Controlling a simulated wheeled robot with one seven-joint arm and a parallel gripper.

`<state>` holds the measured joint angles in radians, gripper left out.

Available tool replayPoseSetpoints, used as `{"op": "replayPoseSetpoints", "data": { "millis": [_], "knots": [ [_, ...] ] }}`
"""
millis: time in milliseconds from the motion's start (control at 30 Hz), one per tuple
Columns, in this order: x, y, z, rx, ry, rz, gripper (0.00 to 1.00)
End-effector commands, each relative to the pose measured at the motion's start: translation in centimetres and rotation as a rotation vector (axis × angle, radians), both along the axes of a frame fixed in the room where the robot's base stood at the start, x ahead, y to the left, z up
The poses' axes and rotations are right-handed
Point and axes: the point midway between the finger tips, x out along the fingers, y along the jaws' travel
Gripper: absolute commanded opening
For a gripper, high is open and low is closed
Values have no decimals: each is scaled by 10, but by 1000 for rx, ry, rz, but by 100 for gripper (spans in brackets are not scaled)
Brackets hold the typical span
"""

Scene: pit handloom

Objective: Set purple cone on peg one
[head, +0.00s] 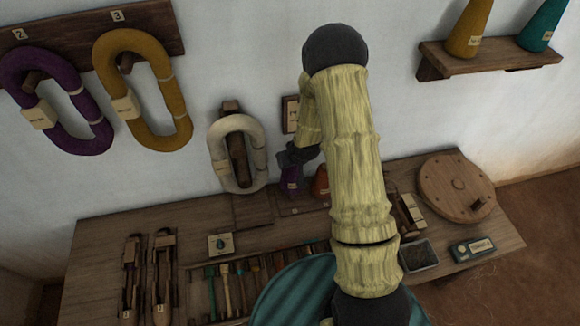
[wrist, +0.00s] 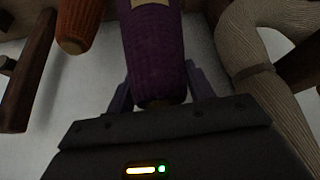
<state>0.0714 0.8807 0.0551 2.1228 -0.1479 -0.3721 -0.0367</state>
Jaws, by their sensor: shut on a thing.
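The purple cone (head: 291,182) is upright or nearly so, over the back of the bench beside an orange cone. In the wrist view the purple cone (wrist: 154,45) sits between the two fingers of my gripper (wrist: 160,88). My gripper (head: 293,157) is shut on it near its narrow end. A wooden base with a small pale label (head: 295,211) lies below the cone. I cannot tell whether the cone touches it. Peg one cannot be made out; my arm hides part of this area.
The orange cone (head: 320,182) stands close on the right. A cream skein (head: 239,155) hangs on the left. A wooden bench (head: 110,240) holds shuttles (head: 160,275), a tool tray and a round wooden disc (head: 456,188). A wall shelf (head: 490,56) bears yellow and teal cones.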

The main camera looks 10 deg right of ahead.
Motion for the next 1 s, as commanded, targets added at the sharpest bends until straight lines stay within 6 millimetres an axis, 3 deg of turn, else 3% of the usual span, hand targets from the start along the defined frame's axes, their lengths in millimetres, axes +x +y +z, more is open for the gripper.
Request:
{"op": "replayPoseSetpoints", "data": {
  "millis": [33, 200, 667, 1000],
  "knots": [
    [10, -1, -17, 0, -5, 15, 10],
    [25, -2, -25, -3, -8, 50, 10],
    [26, -2, -26, -4, -7, 55, 10],
    [26, -2, -50, -4, -7, 55, 10]
  ]
}}
